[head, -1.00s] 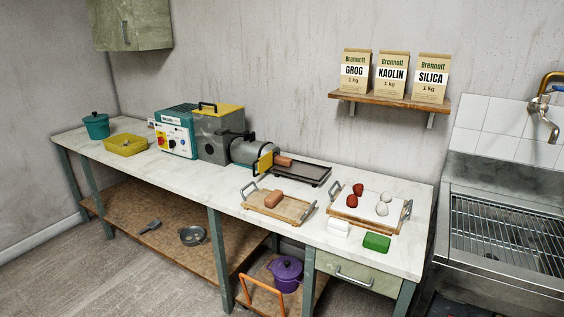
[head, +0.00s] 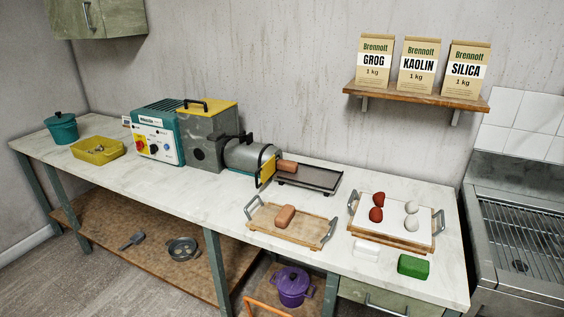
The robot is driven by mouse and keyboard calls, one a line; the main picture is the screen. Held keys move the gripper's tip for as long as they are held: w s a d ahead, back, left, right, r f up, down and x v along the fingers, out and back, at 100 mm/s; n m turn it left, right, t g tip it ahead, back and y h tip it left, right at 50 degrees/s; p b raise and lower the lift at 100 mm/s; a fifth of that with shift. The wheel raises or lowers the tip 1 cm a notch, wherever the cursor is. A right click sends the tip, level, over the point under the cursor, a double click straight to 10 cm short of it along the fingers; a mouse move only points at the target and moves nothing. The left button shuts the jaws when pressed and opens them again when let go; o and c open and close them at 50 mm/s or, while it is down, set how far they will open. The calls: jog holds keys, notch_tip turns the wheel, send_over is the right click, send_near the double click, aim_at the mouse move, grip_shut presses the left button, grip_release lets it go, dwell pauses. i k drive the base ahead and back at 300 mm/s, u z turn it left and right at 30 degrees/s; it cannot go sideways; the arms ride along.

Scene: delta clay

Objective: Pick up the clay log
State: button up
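A reddish-brown clay log (head: 285,216) lies on a wooden tray (head: 313,236) with grey handles, near the front of the marble-topped bench. Another clay piece of the same colour (head: 287,166) sticks out of the nozzle of the grey extruder machine (head: 243,154), over a dark tray (head: 322,180). My gripper is not in view.
A board (head: 398,234) with red and white lumps stands right of the log's tray. A white block (head: 366,248) and a green block (head: 413,265) lie in front of it. A sink (head: 510,235) is at the right. Bare bench top (head: 190,190) lies left of the tray.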

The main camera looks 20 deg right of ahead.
aim_at(281, 164)
jog(key=u, duration=0.05)
jog(key=i, duration=0.95)
jog(key=u, duration=0.35)
